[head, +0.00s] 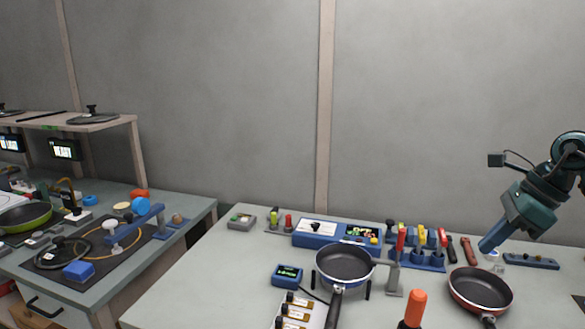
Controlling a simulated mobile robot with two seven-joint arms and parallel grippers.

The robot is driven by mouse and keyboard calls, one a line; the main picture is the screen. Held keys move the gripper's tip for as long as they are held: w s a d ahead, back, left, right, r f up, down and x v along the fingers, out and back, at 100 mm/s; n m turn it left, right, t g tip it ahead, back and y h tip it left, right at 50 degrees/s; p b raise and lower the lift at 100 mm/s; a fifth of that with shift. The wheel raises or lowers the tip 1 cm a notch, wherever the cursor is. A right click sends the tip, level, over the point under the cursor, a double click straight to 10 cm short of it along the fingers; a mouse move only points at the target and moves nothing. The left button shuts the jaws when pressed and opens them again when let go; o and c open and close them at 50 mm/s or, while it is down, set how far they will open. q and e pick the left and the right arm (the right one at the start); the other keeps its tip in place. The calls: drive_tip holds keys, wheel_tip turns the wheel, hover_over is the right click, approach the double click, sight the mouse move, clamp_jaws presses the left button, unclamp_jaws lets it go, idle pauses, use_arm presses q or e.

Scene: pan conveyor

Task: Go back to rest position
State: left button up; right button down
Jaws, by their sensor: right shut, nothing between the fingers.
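My right gripper (488,246) comes in from the right side of the head view. Its blue fingers are shut and empty, pointing down and left above the back right of the table (225,290). A red-rimmed dark pan (480,287) lies on the table just below and in front of it, apart from the fingers. My left gripper does not show in this view.
A blue pan (345,263) sits in the middle near a grey stand. A tool rack (425,260), a blue console (322,233) and an orange-handled tool (415,308) stand around it. A second bench (190,210) with a lidded pan is at left.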

drive_tip(key=s+a+f+m+t+y, duration=0.1)
drive_tip(key=a+f+m+y, duration=0.3)
drive_tip(key=a, duration=0.5)
drive_tip(key=s+a+f+m+t+y+p, duration=0.1)
drive_tip(key=s+a+f+m+y, duration=0.15)
drive_tip(key=a+y, duration=0.45)
drive_tip(key=s+a+f+m+t+y, duration=0.1)
drive_tip(key=a+f+m+y, duration=0.2)
drive_tip(key=a, duration=0.8)
drive_tip(key=s+d+f+m+t+h, duration=0.1)
drive_tip(key=s+f+m+h, duration=0.4)
drive_tip(key=m, duration=0.7)
drive_tip(key=s+d+f+m+t+h+p, duration=0.1)
drive_tip(key=s+f+m+h, duration=0.4)
drive_tip(key=f+m, duration=0.5)
drive_tip(key=s+d+f+m+t+h, duration=0.3)
drive_tip(key=s+f+m+h, duration=0.2)
drive_tip(key=m, duration=0.8)
wheel_tip(320, 180, down, 2)
drive_tip(key=shift+s+d+f+m+h+p, duration=0.25)
drive_tip(key=shift+s+m+h+p, duration=0.1)
drive_tip(key=shift+s, duration=0.85)
drive_tip(key=shift+t, duration=0.3)
